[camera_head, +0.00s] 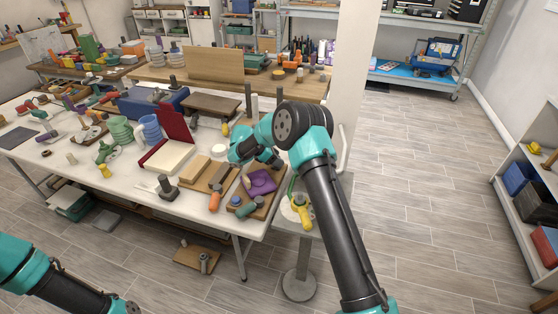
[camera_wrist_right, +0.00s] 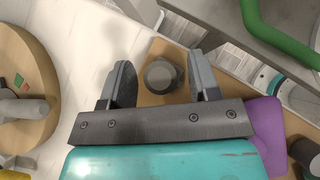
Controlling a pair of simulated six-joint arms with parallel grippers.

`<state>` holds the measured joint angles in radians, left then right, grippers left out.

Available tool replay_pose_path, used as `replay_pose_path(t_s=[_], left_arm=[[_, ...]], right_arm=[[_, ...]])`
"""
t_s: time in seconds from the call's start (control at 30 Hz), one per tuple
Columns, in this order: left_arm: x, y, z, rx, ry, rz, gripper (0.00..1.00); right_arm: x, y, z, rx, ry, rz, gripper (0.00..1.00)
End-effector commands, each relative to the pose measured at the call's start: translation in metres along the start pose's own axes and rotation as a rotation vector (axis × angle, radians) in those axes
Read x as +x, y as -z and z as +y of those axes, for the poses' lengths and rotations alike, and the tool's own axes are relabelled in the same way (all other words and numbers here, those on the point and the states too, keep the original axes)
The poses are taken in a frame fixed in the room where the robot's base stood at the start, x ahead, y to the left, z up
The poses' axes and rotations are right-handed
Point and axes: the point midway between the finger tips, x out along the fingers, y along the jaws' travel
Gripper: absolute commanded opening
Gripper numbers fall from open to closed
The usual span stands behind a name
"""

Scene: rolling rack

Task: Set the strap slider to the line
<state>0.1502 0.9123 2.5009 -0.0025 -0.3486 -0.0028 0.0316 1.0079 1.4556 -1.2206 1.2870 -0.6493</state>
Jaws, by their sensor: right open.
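I cannot pick out the strap slider or its line for certain. My right gripper (camera_head: 266,164) is over the right end of the white table, at a wooden board (camera_head: 262,212) with a purple piece (camera_head: 261,182) on it. In the right wrist view the gripper (camera_wrist_right: 160,64) is open. A dark grey round knob (camera_wrist_right: 160,76) on a tan wooden block shows between its fingers, with visible gaps on both sides. The purple piece (camera_wrist_right: 266,128) lies to the right of the gripper there.
Beside the board are a blue round piece (camera_head: 236,201), a teal cylinder (camera_head: 249,208) and an orange-handled tool (camera_head: 214,200). A small round stand (camera_head: 292,211) with a yellow-handled item is to the right. An open red box (camera_head: 175,124) is further left.

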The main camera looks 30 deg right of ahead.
Motion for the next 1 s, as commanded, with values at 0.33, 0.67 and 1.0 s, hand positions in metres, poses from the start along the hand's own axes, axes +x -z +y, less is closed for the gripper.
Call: replay_pose_path(t_s=[0.33,0.67,1.0], left_arm=[[0.000,0.000,0.000,0.000,0.000,0.000,0.00],[0.000,0.000,0.000,0.000,0.000,0.000,0.00],[0.000,0.000,0.000,0.000,0.000,0.000,0.00]], right_arm=[[-0.067,0.000,0.000,0.001,-0.003,0.001,0.56],[-0.128,0.000,0.000,0.000,-0.002,0.001,0.56],[-0.154,0.000,0.000,0.000,0.000,0.000,0.56]])
